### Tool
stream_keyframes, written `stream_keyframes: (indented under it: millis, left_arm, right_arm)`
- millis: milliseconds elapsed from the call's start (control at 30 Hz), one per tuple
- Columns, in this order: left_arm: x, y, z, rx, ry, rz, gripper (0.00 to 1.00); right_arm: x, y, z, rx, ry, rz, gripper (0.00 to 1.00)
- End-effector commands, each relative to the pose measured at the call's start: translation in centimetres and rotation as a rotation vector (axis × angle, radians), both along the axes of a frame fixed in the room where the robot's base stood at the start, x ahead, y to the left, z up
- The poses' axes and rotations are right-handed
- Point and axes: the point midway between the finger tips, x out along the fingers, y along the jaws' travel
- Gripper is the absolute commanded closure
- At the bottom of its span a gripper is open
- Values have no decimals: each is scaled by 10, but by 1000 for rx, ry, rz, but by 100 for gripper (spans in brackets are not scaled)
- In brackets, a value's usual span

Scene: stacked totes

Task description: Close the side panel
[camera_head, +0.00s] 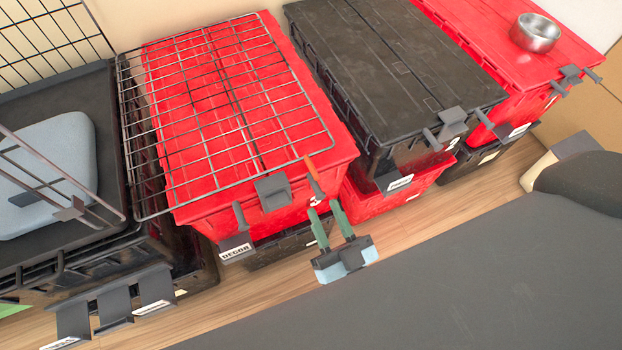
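The side panel, a dark wire grid (222,98), is swung out from the wire crate's tray (108,100) and lies flat over a red tote lid. Its left edge runs along the crate's right side, and its far edge reaches the tote's right side. My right gripper (325,207) seems to be the part with two green fingers and a pale blue-grey base, in front of the red tote's front right corner. Its fingers are apart with nothing visible between them. It is below the panel's near right corner. My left gripper is not in view.
The crate holds a grey-blue cushion (55,165) and has other wire panels at back and front. The red tote (325,150) stands beside a black-lidded tote (390,60). A metal bowl (535,38) sits on another red lid (480,40).

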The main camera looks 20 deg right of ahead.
Motion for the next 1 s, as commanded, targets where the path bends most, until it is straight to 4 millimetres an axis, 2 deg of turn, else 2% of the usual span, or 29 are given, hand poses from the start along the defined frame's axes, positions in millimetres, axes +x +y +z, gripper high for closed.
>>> stream_keyframes:
  millis: [33,200,533,1000]
  left_arm:
    - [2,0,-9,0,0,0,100]
    - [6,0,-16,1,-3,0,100]
    - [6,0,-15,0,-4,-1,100]
    - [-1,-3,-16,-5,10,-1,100]
  right_arm:
    - [4,-1,-8,6,-20,-18,67]
    - [12,-6,-8,18,-62,-63,67]
    - [20,-7,-3,21,-72,-71,67]
    - [78,-9,20,22,-71,-71,67]
